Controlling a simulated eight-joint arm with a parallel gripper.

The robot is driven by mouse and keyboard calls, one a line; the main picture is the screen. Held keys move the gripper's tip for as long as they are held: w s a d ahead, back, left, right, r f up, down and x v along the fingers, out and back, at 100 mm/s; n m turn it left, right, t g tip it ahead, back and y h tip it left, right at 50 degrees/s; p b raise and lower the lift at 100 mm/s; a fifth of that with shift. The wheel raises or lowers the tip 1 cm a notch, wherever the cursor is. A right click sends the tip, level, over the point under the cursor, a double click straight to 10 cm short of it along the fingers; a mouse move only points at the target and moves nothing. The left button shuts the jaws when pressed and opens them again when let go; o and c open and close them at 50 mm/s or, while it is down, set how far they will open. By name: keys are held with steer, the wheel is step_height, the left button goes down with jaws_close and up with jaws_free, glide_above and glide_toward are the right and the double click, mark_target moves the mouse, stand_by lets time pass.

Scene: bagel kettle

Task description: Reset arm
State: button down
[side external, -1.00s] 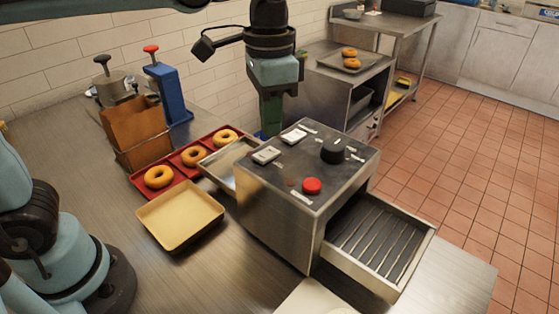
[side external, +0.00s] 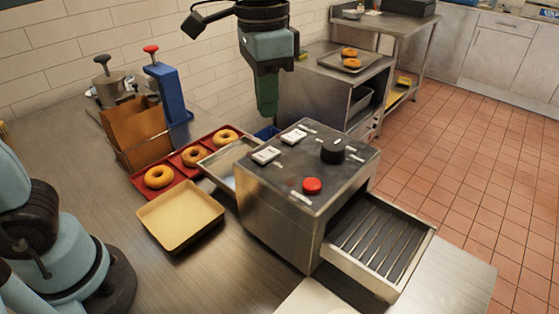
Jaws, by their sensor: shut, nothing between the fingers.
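My gripper (side external: 267,112) is shut and empty. It hangs pointing down in the air, behind and above the steel machine, apart from everything I can make out. The steel machine (side external: 270,195) has a red button (side external: 312,186), a black knob (side external: 333,150) and two pale switches on top. A slatted tray (side external: 380,240) sticks out of its right side, and a shallow metal tray (side external: 222,160) sits at its left. A red tray (side external: 133,178) holds three bagels in a row, the nearest being a bagel (side external: 159,176) at the left end.
A tan square tray (side external: 180,216) lies on the steel counter (side external: 200,285). A brown paper bag (side external: 137,130), a blue dispenser (side external: 170,95) and a metal pot (side external: 108,82) stand at the back left.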

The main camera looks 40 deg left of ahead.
steer(key=s+a+f+n+t, duration=0.5)
steer(key=a+f+t, duration=0.1)
steer(key=a+f, duration=0.5)
steer(key=shift+n+t, duration=0.4)
